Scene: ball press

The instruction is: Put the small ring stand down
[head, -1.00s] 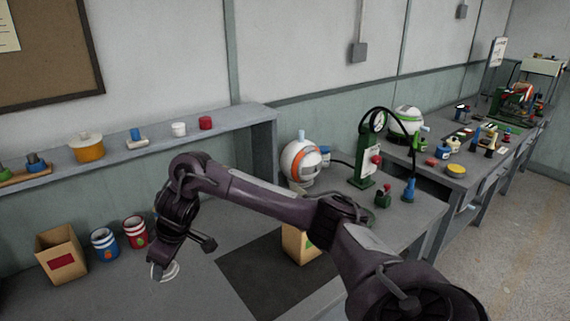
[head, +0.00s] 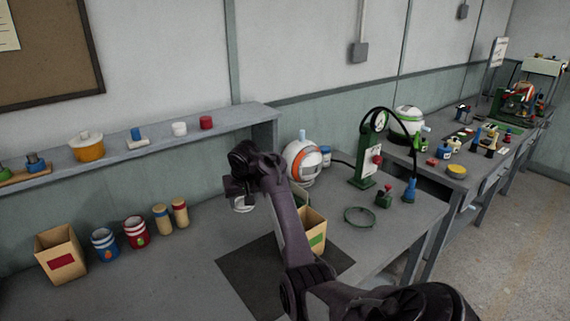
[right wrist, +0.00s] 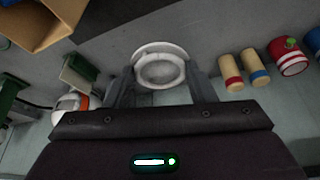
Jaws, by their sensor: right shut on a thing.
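The small ring stand is white and round with a raised rim. It shows in the right wrist view (right wrist: 160,68) between my two fingers, and as a small white piece in the head view (head: 243,204). My right gripper (head: 241,195) is shut on it, near the back of the grey bench (head: 170,285). Its fingers also frame the stand in the right wrist view (right wrist: 163,82). I cannot tell whether the stand touches the bench. My left gripper is not in view.
A box with a red label (head: 62,262), blue can (head: 105,243), red can (head: 136,232) and two wooden cylinders (head: 171,217) stand left. A green-labelled box (head: 314,230) is beside my arm. A dark mat (head: 245,275) and a green ring (head: 360,217) lie flat.

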